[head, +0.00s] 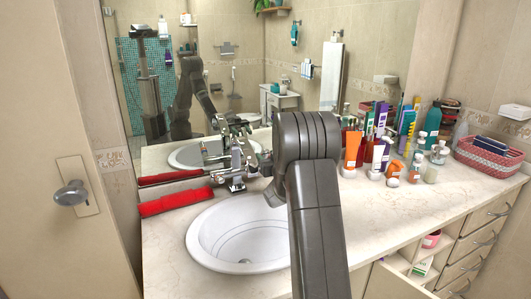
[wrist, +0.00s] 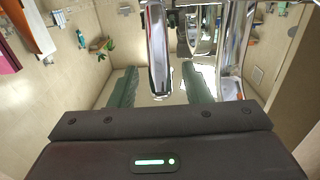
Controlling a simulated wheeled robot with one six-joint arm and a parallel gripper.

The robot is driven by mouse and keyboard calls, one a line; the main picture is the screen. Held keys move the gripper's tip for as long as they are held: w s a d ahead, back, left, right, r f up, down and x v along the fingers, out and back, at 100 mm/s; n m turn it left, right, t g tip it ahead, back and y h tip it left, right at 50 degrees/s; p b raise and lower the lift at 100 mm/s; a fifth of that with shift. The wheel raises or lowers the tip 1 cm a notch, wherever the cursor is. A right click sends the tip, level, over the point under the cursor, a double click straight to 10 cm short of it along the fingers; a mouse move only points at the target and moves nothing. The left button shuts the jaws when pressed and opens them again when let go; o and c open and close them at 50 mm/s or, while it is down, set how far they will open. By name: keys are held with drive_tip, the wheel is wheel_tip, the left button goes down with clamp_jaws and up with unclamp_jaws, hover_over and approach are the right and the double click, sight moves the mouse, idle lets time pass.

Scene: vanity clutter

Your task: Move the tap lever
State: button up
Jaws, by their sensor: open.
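The chrome tap (head: 237,172) stands behind the white sink (head: 240,232) in the head view. In the wrist view its shiny metal fills the top, with a long chrome bar, which looks like the tap lever (wrist: 158,50), pointing down the picture. My gripper (wrist: 160,88) is open, its two dark green fingers apart. The bar's end shows between the fingers in the picture; I cannot tell whether either finger touches it. In the head view my arm covers most of the gripper, which is close to the right of the tap.
A red rolled towel (head: 176,202) lies left of the sink. Several bottles and tubes, including an orange tube (head: 352,148), crowd the counter right of my arm. A pink basket (head: 488,156) sits farther right. The mirror (head: 235,60) stands close behind the tap.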

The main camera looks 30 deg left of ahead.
drive_tip(key=shift+x, duration=0.85)
clamp_jaws()
